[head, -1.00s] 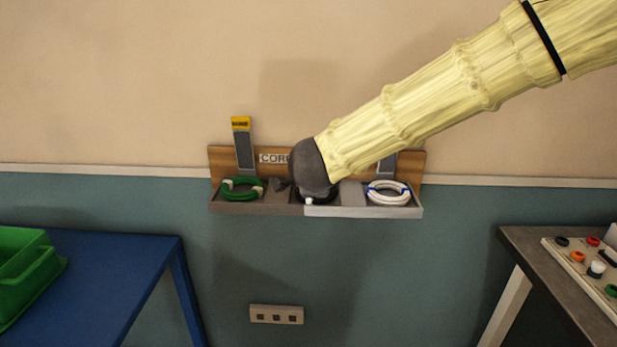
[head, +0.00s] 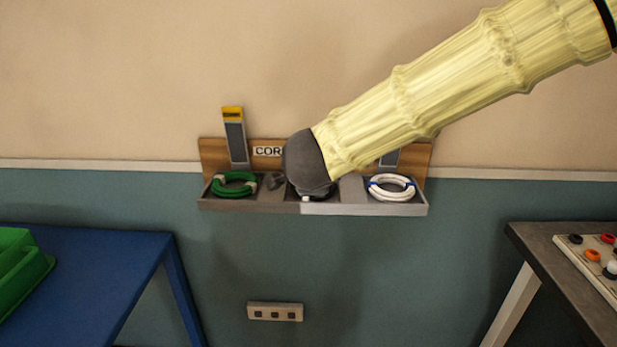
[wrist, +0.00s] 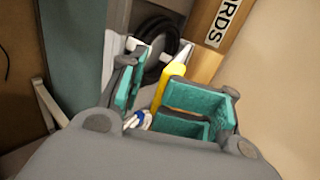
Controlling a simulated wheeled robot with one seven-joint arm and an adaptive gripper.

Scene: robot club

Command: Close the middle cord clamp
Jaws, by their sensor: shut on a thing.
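The middle cord clamp is mostly hidden behind my gripper (head: 300,175) in the head view. In the wrist view its yellow lever end (wrist: 173,84) lies between my gripper's teal-padded fingers (wrist: 160,98), against the right one. My gripper is shut on this lever, low over the middle bay. A black cord coil (wrist: 157,50) lies just beyond the fingers. The left clamp's lever (head: 235,140), yellow-tipped, stands up behind a green coil (head: 234,184). The right clamp's lever (head: 389,160) is partly covered by my arm, behind a white coil (head: 391,188).
The wooden wall rack (head: 213,152) has a shallow tray (head: 370,209) in front. A blue table (head: 90,270) with a green bin (head: 20,265) stands left. A grey table (head: 545,245) with a button board stands right. The wall below the rack holds only a socket strip (head: 275,312).

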